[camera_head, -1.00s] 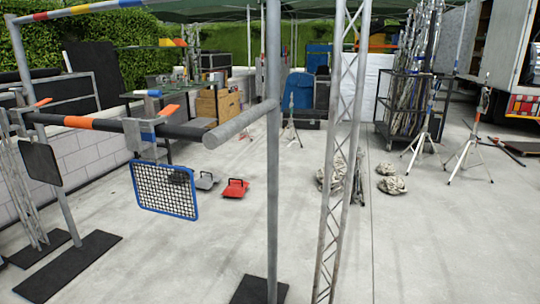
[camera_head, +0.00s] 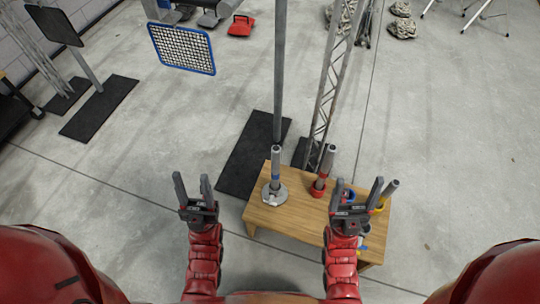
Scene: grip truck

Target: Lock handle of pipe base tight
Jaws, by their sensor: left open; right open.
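A pipe base with a round grey metal plate (camera_head: 275,194) and an upright grey tube with a blue band (camera_head: 275,165) stands on the left part of a small wooden table (camera_head: 285,220). Its handle is too small to make out. My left gripper (camera_head: 192,188) is open and empty, left of the table and apart from the pipe base. My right gripper (camera_head: 357,192) is open and empty over the right part of the table, with things partly hidden behind it.
A red-based tube (camera_head: 324,170) stands mid-table; a grey tube in a yellow base (camera_head: 388,192) stands at the right. A tall grey pole (camera_head: 279,70) on a black plate (camera_head: 250,155) and a lattice truss (camera_head: 332,80) rise behind the table.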

